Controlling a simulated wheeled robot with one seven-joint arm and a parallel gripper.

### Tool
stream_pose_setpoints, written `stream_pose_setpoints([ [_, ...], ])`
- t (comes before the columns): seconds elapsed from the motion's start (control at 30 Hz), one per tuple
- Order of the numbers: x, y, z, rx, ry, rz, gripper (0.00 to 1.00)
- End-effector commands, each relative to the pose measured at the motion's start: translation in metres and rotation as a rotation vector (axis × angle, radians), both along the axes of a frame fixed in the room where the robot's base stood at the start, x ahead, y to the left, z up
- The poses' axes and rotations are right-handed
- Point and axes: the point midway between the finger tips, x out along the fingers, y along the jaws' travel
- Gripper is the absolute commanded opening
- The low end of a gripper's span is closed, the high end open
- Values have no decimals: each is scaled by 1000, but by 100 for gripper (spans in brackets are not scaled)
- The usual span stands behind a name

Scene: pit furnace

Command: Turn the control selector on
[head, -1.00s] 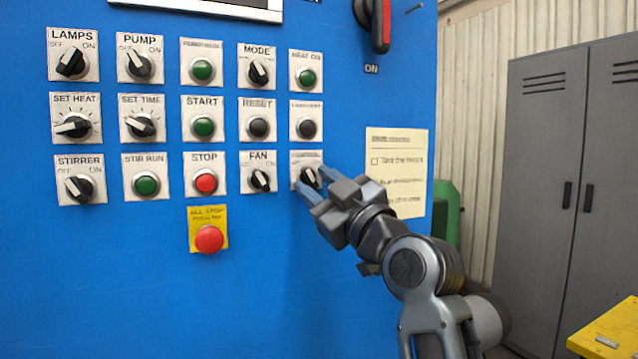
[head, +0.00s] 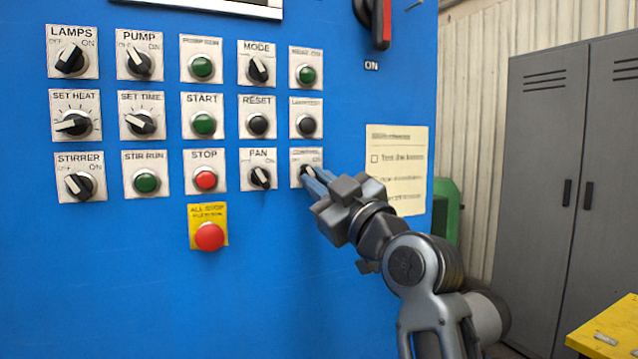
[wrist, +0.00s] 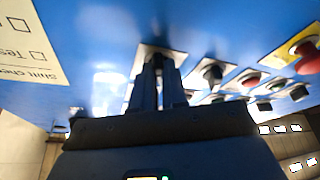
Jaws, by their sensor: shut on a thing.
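The control selector (head: 306,171) is the rightmost knob in the third row of the blue panel, on a white label plate right of the FAN selector. My gripper (head: 312,177) reaches it from the lower right and covers most of the knob. In the wrist view my gripper (wrist: 158,75) has its two dark fingers on either side of the knob, shut on it. The selector's plate (wrist: 176,56) shows around the fingertips. The knob's pointer direction is hidden by the fingers.
The FAN selector (head: 261,177) sits close on the left, and the black button (head: 306,124) is just above. A red all-stop button (head: 209,237) is lower left. A paper checklist (head: 397,168) hangs to the right. A grey cabinet (head: 560,170) stands farther right.

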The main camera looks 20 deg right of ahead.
Motion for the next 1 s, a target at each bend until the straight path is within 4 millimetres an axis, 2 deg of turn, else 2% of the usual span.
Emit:
stream_pose_setpoints([
  [0.37, 0, 4, 0, 189, 1, 4, 0],
  [1.0, 0, 11, -3, 772, -3, 4, 0],
])
